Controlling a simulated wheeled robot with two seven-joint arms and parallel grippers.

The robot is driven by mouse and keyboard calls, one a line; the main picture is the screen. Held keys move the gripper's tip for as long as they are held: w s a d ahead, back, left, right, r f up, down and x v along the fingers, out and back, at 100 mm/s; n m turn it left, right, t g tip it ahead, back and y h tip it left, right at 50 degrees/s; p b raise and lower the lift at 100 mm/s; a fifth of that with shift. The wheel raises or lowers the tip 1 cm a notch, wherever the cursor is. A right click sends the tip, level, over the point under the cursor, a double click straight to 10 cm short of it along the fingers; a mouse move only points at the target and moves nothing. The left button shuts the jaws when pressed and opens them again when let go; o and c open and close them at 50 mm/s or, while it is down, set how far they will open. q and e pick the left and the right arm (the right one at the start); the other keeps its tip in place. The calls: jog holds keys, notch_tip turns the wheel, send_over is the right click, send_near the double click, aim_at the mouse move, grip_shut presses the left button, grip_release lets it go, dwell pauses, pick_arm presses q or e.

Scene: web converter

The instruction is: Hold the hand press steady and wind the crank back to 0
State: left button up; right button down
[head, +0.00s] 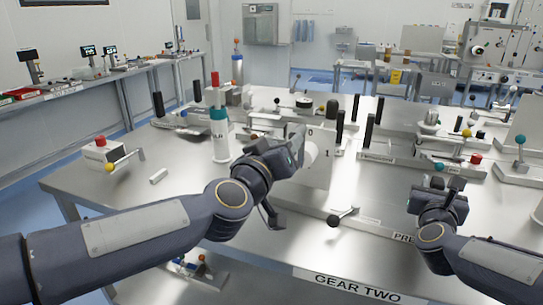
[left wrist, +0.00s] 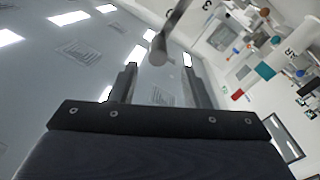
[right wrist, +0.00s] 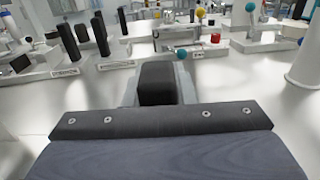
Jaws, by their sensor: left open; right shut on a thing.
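A pale upright block with a white dial (head: 318,165) stands mid-table in the head view; "0" and "1" show on it. My left gripper (head: 296,136) is at its upper left. In the left wrist view the left gripper (left wrist: 160,82) is open; a grey rod with a rounded end, seemingly the crank (left wrist: 158,48), lies at the gap between its fingers, and contact is unclear. A "3" shows near the rod. My right gripper (head: 438,182) is shut on a black grip (right wrist: 157,83), seemingly the hand press handle. The press body is mostly hidden by my right arm.
A black ball lever (head: 333,221) juts toward the front edge beside a partly hidden "PRE" label (head: 405,238). A white bottle with a teal cap (head: 219,135) and a red-button box (head: 101,152) stand left. Several black posts and fixtures fill the back.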

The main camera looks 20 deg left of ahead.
jog(key=shift+f, duration=0.75)
pick_arm(q)
jog(key=s, duration=0.5)
jog(key=shift+s+a+f, duration=0.1)
jog(key=shift+s+a, duration=0.25)
jog(key=shift+s, duration=0.05)
jog(key=shift+w+f, duration=0.1)
jog(key=shift+f, duration=0.2)
pick_arm(e)
jog(key=shift+r, duration=0.35)
jog(key=c, duration=1.2)
grip_release()
jog(key=shift+r, duration=0.1)
jog(key=shift+c, duration=0.2)
jog(key=shift+o, duration=0.6)
jog(key=shift+r, duration=0.2)
pick_arm(q)
jog(key=shift+d, duration=0.1)
pick_arm(e)
jog(key=s+a, duration=0.1)
jog(key=s, duration=1.1)
jog(key=shift+a, duration=0.1)
